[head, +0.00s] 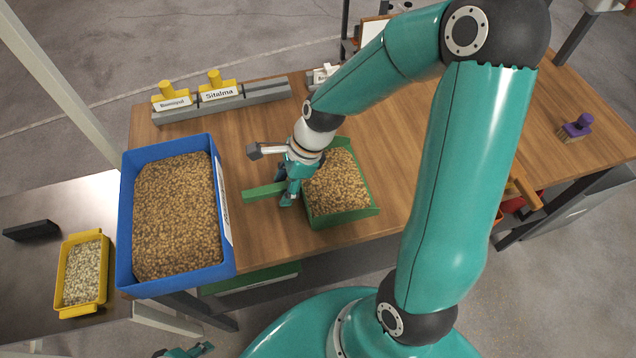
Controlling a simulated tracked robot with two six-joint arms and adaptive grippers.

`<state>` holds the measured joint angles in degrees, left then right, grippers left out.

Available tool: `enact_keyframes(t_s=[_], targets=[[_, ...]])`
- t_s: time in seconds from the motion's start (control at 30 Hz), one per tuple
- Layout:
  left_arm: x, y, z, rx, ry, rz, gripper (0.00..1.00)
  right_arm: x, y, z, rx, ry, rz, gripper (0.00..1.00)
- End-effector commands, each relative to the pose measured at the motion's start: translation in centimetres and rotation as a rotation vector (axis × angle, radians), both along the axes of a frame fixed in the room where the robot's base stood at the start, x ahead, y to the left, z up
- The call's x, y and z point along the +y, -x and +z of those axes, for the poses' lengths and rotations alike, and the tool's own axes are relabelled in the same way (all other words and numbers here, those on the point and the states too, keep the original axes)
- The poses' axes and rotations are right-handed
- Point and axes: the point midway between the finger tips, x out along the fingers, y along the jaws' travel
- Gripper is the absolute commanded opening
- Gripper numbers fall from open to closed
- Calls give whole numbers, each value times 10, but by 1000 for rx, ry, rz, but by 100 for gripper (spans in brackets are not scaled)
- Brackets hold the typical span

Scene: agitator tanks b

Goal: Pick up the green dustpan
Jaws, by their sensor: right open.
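The green dustpan (374,211) lies on the wooden table near its front edge, heaped with brown grain (336,183). Its green handle (262,193) points left toward the blue bin. My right gripper (288,190) is open, pointing down at the handle close to the pan. Its fingers hide part of the handle, and I cannot tell whether they touch it. A small teal part at the bottom edge looks like my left gripper (185,351); it is mostly cut off, so its jaws cannot be read.
A blue bin (226,245) of grain stands left of the dustpan. A yellow tray (103,290) sits on the dark side table. A grey rack (265,92) with yellow labelled holders lies at the back. A purple brush (577,127) is at the far right. The table's right part is mostly clear.

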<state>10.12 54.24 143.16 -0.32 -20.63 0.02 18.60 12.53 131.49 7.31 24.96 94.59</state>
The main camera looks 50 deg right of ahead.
Motion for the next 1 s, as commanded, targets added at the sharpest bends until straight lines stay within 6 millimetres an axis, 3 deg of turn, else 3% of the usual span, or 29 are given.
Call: enact_keyframes(t_s=[0.07, 0.37, 1.0], targets=[[0, 0, 0, 0, 0, 0, 40, 0, 0, 0, 0, 0, 0, 49], [0, 0, 0, 0, 0, 0, 40, 0, 0, 0, 0, 0, -1, 0], [0, 0, 1, 0, 0, 0, 40, 0, 0, 5, -2, 0, 1, 0]])
